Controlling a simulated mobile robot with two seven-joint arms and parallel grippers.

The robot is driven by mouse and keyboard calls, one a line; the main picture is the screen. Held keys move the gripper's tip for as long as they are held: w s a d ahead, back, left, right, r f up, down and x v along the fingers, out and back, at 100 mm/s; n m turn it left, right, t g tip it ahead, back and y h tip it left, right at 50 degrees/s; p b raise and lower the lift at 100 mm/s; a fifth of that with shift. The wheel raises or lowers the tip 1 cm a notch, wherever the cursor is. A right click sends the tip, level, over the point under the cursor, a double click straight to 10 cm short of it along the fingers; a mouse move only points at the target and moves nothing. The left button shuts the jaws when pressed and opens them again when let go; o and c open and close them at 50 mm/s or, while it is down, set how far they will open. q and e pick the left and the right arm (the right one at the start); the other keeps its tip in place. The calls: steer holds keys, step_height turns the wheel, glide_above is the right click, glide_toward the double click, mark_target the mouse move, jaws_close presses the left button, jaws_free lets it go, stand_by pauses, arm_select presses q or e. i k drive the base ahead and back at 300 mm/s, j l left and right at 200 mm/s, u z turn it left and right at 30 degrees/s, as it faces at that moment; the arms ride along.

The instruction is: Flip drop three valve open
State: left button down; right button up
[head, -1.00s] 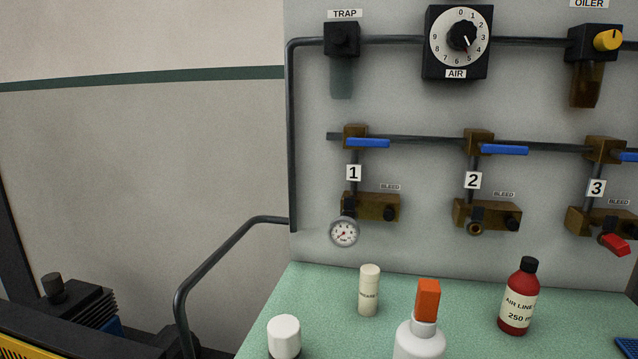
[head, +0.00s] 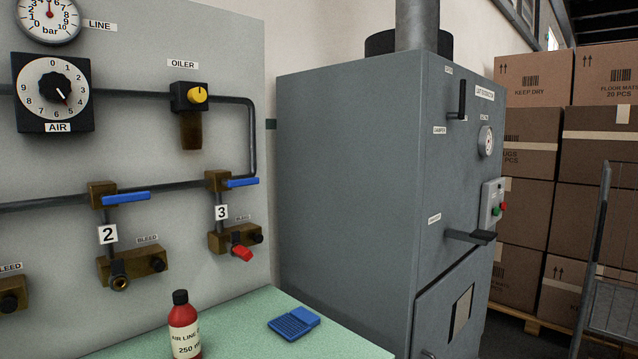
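The drop three valve is a brass body (head: 217,181) with a blue lever handle (head: 243,183), on the wall panel above the label "3" (head: 221,212). Its lever lies horizontal, pointing right, across the vertical drop pipe. Below it is a brass bleed block (head: 222,241) with a red fitting (head: 241,253). Drop two's blue lever (head: 125,198) also lies horizontal, to the left. Neither of my grippers shows in the head view.
A green-topped bench (head: 335,336) below the panel holds a red air line bottle (head: 185,328) and a blue calculator-like item (head: 293,323). A tall grey cabinet (head: 345,190) stands right of the panel. Stacked cartons (head: 600,150) and a wire cage (head: 606,290) are at far right.

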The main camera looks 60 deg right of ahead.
mark_target(230, 183)
steer(key=k+z, duration=0.1)
steer(key=z, duration=1.35)
steer(key=i+l, duration=0.1)
steer(key=l, duration=0.15)
steer(key=i+l+z, duration=0.1)
steer(key=l, duration=0.2)
